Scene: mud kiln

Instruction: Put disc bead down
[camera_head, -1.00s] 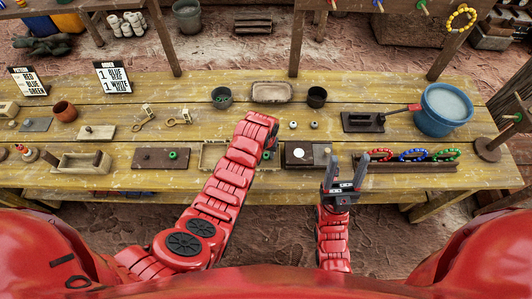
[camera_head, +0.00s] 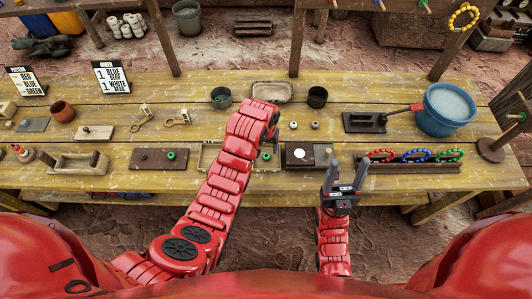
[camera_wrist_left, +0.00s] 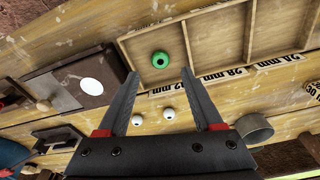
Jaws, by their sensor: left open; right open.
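A green disc bead (camera_wrist_left: 160,60) lies in an end compartment of the wooden divided tray (camera_wrist_left: 190,17) in the left wrist view. In the head view my left arm hides much of that tray (camera_head: 208,150). My left gripper (camera_wrist_left: 160,76) is open and empty above the bead, its fingertips either side of it in the picture. In the head view the left gripper (camera_head: 270,150) is partly hidden by its wrist. My right gripper (camera_head: 346,163) is open and empty at the table's front edge, right of the dark board.
The dark board with a white disc (camera_head: 300,162) stands right of the tray. Two white beads (camera_head: 304,125) lie behind it. A rack of bead bracelets (camera_head: 415,168) and a blue basin (camera_head: 445,108) are at right.

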